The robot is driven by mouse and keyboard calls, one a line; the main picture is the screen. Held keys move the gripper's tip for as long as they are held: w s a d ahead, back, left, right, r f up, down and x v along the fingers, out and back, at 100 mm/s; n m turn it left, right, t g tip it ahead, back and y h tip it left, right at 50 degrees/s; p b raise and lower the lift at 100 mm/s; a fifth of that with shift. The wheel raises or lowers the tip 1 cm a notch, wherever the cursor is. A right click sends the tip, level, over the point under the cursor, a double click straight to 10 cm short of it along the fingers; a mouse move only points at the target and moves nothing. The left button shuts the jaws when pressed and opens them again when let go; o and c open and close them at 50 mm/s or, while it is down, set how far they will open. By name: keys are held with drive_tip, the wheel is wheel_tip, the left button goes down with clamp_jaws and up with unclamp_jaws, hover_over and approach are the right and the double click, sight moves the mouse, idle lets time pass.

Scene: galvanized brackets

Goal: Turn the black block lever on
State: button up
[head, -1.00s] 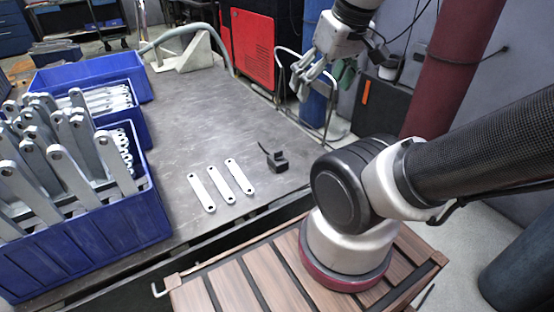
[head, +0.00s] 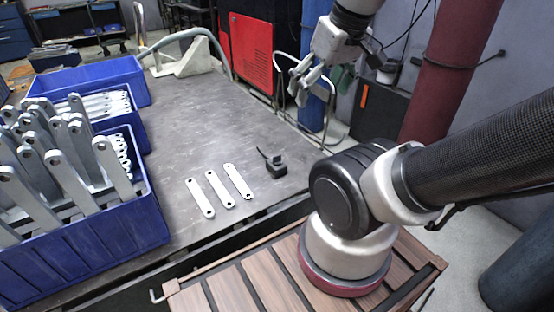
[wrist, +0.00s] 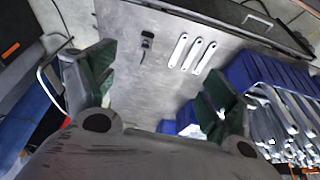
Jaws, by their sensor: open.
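The black block (head: 276,166) sits on the grey metal table, right of three flat brackets, with a thin black lever (head: 264,154) sticking out toward the upper left. In the wrist view the block (wrist: 147,38) lies beyond my fingers, and its lever (wrist: 143,56) points toward me. My gripper (head: 304,82) is open and empty, up in the air past the table's right edge, well apart from the block. In the wrist view its two fingers with dark green pads (wrist: 155,85) are spread wide.
Three flat galvanized brackets (head: 220,189) lie left of the block. Blue bins (head: 105,223) full of brackets stand along the table's left side. A grey hose and pale stand (head: 182,58) are at the far end. The table's middle (head: 190,120) is clear.

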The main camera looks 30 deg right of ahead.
drive_tip(key=shift+f, duration=0.1)
drive_tip(key=c, duration=0.3)
drive_tip(key=w+f+g, duration=0.1)
drive_tip(key=f, duration=0.1)
drive_tip(key=w+f+g, duration=0.1)
drive_tip(key=f, duration=0.1)
drive_tip(key=w+f+g, duration=0.1)
drive_tip(key=f, duration=0.1)
drive_tip(key=shift+w+d+f+g, duration=0.1)
drive_tip(key=shift+w+d+g, duration=0.1)
drive_tip(key=shift+d+g, duration=0.15)
drive_tip(key=c, duration=0.4)
approach(277, 159)
drive_tip(key=shift+w+d+f+g, duration=0.1)
drive_tip(key=shift+w+d+g, duration=0.05)
drive_tip(key=shift+w+g, duration=0.2)
wheel_tip(277, 159, down, 8)
drive_tip(key=shift+w+r, duration=0.15)
drive_tip(key=shift+r, duration=0.05)
drive_tip(key=c, duration=1.1)
